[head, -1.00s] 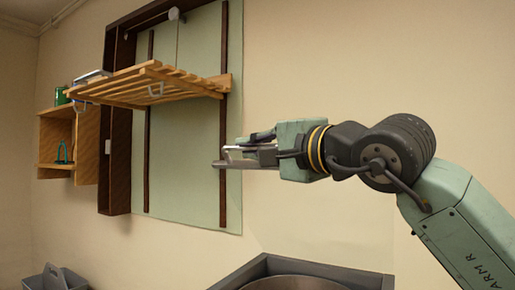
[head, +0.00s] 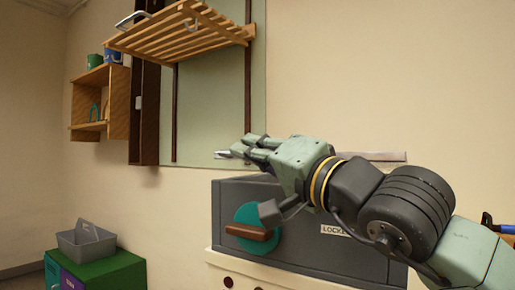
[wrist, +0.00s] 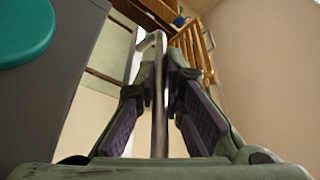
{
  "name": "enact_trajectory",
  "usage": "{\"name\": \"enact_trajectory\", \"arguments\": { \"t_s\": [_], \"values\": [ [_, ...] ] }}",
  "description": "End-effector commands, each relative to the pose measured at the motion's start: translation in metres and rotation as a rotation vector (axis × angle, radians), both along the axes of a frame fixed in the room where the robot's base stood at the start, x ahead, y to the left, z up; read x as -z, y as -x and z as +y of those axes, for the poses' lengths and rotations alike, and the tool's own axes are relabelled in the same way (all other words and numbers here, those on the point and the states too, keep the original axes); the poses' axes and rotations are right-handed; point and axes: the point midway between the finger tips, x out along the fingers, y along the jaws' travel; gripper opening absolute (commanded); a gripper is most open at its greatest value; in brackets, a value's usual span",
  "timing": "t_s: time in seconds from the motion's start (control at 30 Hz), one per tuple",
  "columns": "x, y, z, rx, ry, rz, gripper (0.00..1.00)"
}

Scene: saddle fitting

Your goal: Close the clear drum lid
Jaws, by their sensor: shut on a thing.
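A dark grey box (head: 330,232) with a "LOCKE..." label stands on a pale base in the head view. On its front is a teal disc (head: 245,215) with a brown wooden handle across it. The teal disc also shows at top left in the wrist view (wrist: 22,30). My gripper (head: 238,151) is above the box's top edge. In the wrist view its fingers are shut on a thin metal bar (wrist: 159,80) with a bent top end. A thin pale strip (head: 383,156) shows behind my gripper; I cannot tell whether it is the clear lid's edge.
A slatted wooden rack (head: 185,35) juts from the wall at upper left, near a pale green panel (head: 212,110). A small wooden shelf (head: 118,102) hangs further left. A grey caddy (head: 85,243) sits on a green-topped cabinet (head: 118,268) at lower left.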

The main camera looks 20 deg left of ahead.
Motion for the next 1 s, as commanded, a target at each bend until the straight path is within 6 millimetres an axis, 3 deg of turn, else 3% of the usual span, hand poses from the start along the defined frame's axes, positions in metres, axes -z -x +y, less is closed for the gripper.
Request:
{"name": "enact_trajectory", "arguments": {
  "t_s": [0.03, 0.3, 0.87, 0.9, 1.0],
  "values": [
    [0.017, 0.002, 0.000, -0.001, -0.001, -0.001, 0.00],
    [0.044, 0.003, 0.000, 0.000, -0.002, 0.000, 0.00],
    [0.054, 0.002, 0.002, -0.002, 0.008, 0.009, 0.00],
    [0.054, 0.002, 0.002, -0.002, 0.008, 0.010, 0.12],
    [0.054, 0.002, 0.002, -0.002, 0.007, 0.009, 0.18]
  ]
}}
